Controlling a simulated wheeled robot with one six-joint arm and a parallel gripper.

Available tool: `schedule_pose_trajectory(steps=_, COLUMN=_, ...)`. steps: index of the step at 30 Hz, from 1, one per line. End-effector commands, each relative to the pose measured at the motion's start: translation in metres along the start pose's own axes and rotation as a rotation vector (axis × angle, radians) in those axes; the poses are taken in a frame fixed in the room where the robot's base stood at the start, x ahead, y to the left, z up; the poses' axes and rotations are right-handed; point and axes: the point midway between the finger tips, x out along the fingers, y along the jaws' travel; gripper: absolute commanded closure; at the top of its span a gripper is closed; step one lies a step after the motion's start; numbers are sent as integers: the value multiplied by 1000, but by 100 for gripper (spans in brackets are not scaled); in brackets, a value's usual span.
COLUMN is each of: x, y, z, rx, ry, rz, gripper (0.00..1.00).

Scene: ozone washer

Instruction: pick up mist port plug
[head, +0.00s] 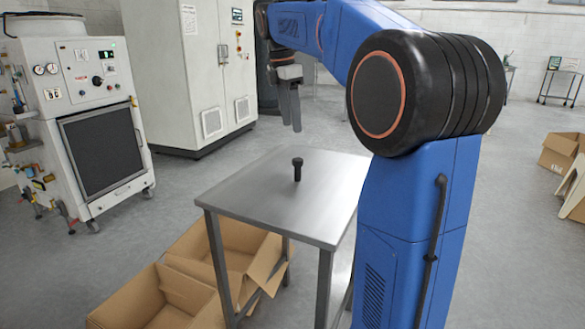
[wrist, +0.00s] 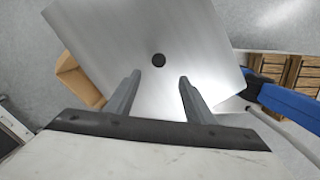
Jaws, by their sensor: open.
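The mist port plug (head: 297,168) is a small dark plug with a wider head, standing upright on the metal table (head: 240,205). In the wrist view the plug (wrist: 158,60) shows from above as a dark round spot on the table (wrist: 115,30), beyond and between my fingertips. My gripper (head: 291,128) hangs above the table's far side, higher than the plug and apart from it. In the wrist view my gripper (wrist: 159,82) has its two grey fingers spread with nothing between them.
The tabletop is otherwise bare. Open cardboard boxes (head: 140,300) lie on the floor at the table's left. A wheeled machine with gauges (head: 75,75) stands at the left, and a tall white cabinet (head: 175,60) stands behind. More boxes (head: 560,152) sit at the far right.

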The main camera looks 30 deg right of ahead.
Motion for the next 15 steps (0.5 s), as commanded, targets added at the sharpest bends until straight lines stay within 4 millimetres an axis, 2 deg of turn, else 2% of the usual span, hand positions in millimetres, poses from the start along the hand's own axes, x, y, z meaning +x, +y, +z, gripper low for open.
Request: schedule_pose_trajectory(steps=15, x=90, y=-1, z=0, rx=3, ry=1, rz=-2, gripper=51)
